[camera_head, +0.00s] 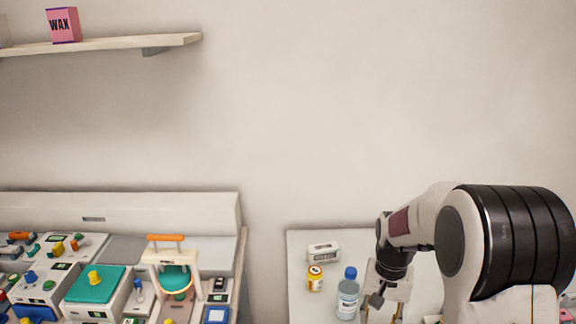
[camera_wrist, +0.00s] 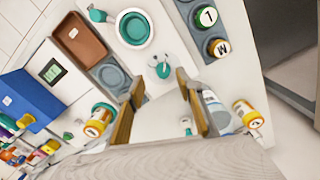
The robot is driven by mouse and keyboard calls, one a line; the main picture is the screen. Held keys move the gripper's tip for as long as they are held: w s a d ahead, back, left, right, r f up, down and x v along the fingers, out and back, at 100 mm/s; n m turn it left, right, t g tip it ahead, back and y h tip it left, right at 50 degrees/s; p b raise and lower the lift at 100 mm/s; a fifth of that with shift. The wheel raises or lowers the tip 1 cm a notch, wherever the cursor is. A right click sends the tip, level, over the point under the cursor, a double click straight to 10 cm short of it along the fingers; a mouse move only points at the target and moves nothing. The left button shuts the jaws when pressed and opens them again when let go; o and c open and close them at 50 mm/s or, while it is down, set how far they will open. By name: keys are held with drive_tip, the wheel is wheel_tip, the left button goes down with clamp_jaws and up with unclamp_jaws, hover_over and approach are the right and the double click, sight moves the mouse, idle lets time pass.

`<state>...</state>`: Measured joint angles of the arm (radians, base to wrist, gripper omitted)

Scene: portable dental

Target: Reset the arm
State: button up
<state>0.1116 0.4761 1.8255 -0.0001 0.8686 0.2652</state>
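My arm (camera_head: 410,225) reaches in from the right in the head view. My gripper (camera_head: 376,299) points down over the right-hand white table, just right of a clear bottle with a blue cap (camera_head: 348,295). In the wrist view my gripper (camera_wrist: 160,98) shows two brown fingers held apart, with nothing visible gripped between them. A small teal-topped item (camera_wrist: 163,69) lies beyond the fingertips. The fingertips are partly hidden in the head view.
An orange bottle (camera_head: 315,278) and a white box (camera_head: 323,252) stand left of my gripper. A crowded dental unit (camera_head: 120,210) fills the lower left. A shelf (camera_head: 110,46) bears a pink WAX box (camera_head: 63,25). The wall area above the table is clear.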

drive_tip(key=s+a+r+n+t, duration=0.2)
drive_tip(key=s+r+t, duration=0.1)
drive_tip(key=s+r, duration=0.6)
drive_tip(key=s+a+r+n+t, duration=0.2)
drive_tip(key=s+r, duration=0.7)
drive_tip(key=s, duration=0.7)
drive_tip(key=shift+s+a+r+t, duration=0.4)
drive_tip(key=shift+a+t, duration=0.1)
drive_tip(key=shift+a, duration=0.2)
